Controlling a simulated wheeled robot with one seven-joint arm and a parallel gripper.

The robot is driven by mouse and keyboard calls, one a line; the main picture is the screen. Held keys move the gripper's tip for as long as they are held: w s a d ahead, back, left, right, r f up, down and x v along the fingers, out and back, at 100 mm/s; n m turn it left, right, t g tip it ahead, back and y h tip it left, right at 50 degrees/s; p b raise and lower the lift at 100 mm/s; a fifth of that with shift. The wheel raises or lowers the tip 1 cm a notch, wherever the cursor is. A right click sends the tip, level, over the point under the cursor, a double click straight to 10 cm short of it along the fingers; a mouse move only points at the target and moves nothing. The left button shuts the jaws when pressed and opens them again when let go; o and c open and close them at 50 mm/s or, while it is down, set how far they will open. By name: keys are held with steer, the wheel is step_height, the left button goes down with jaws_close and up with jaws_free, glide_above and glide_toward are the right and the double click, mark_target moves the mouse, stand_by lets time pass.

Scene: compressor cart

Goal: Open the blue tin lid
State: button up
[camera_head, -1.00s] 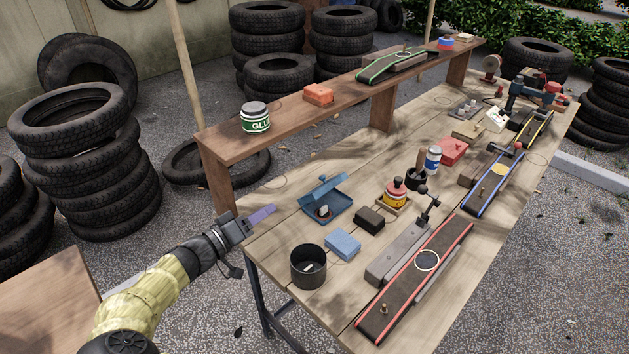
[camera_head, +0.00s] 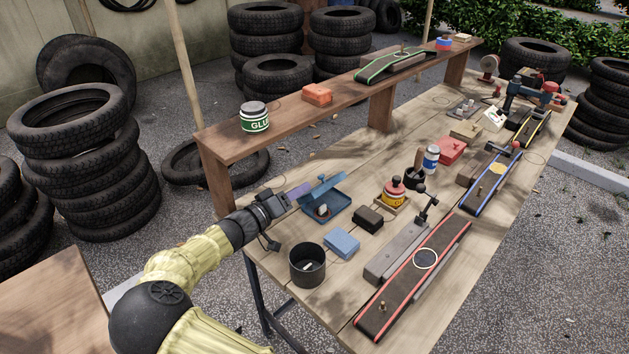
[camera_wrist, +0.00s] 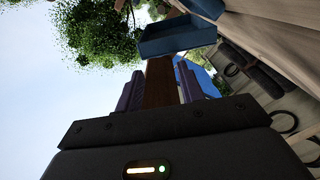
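The blue tin (camera_head: 332,208) stands near the left edge of the workbench, with a small pale object (camera_head: 322,211) inside. Its lid (camera_head: 322,190) is partly raised and slants over the tin. My gripper (camera_head: 301,190) is close beside the tin's left side, at about the lid's height. I cannot tell whether it touches the lid. In the wrist view its purple fingers (camera_wrist: 160,88) stand apart, with a brown strip showing between them. Blue tin parts (camera_wrist: 176,38) show beyond the fingertips in that view.
A dark round pot (camera_head: 307,266), a blue block (camera_head: 342,243) and a black block (camera_head: 368,219) lie nearer on the bench. A raised wooden shelf (camera_head: 290,121) with a glue jar (camera_head: 254,117) runs behind the tin. A red-edged belt (camera_head: 415,280) lies to the right.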

steer(key=x, duration=0.6)
steer(key=shift+w+d, duration=0.25)
steer(key=shift+c, duration=0.2)
jaws_close()
